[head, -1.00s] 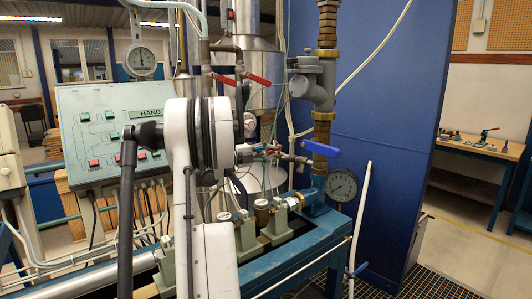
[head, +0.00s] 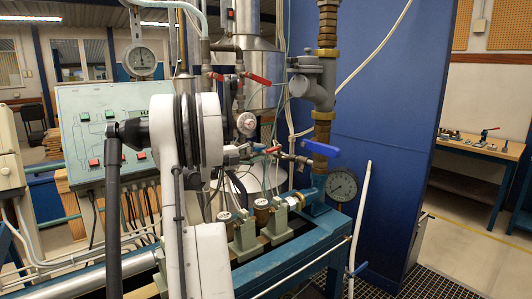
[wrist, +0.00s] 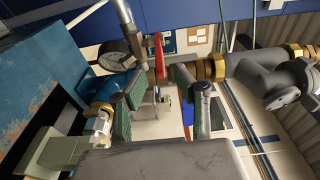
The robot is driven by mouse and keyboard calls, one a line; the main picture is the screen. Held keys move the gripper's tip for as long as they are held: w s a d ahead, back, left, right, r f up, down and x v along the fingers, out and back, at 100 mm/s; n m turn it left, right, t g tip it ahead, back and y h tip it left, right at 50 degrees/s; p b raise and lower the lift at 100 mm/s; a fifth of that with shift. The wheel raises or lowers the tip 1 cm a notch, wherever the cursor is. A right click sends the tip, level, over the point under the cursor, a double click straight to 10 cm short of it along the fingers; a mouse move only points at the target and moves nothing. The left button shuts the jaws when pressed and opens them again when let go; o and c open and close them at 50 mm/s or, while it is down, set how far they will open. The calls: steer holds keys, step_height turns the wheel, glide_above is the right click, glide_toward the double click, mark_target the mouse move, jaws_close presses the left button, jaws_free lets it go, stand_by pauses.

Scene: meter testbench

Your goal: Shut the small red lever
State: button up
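The small red lever (head: 273,150) shows in the head view on thin pipework in the middle, left of a larger blue lever. In the wrist view a red lever (wrist: 159,54) stands upright in the picture, between the lines of my two fingers. My gripper (wrist: 165,95) is open there, with a green-padded finger on each side and nothing held between them. In the head view my gripper (head: 238,153) is just left of the small red lever, partly hidden by my arm. I cannot tell whether a finger touches the lever.
Two larger red levers (head: 257,79) (head: 221,78) sit higher on the pipes. The blue lever (head: 320,148) and a pressure gauge (head: 342,185) are to the right. A control panel (head: 88,110) stands on the left. Grey valve pipework (wrist: 275,80) is at the wrist view's right.

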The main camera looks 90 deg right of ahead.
mark_target(274, 149)
steer(key=shift+v, duration=1.1)
steer(key=shift+s, duration=0.2)
steer(key=c, duration=0.6)
steer(key=s+a+n+t+h+p, duration=0.1)
steer(key=s, duration=0.1)
steer(key=s+a+n+t+h, duration=0.1)
steer(key=s+h, duration=0.1)
steer(key=s+a+n+t+h+p, duration=0.1)
steer(key=s, duration=0.1)
steer(key=shift+s+a+r+n+t+h+p, duration=0.1)
steer(key=shift+a+r+n+t+h+p, duration=0.2)
steer(key=shift+a+n+t, duration=0.1)
jaws_close()
steer(key=s+a+n+t+h+p, duration=0.1)
steer(key=a+n+t+h+p, duration=0.15)
steer(key=a+t, duration=0.35)
steer(key=d+n+g, duration=0.1)
steer(key=d, duration=0.9)
steer(key=shift+s+d+f, duration=0.3)
steer(key=shift+d+f, duration=0.05)
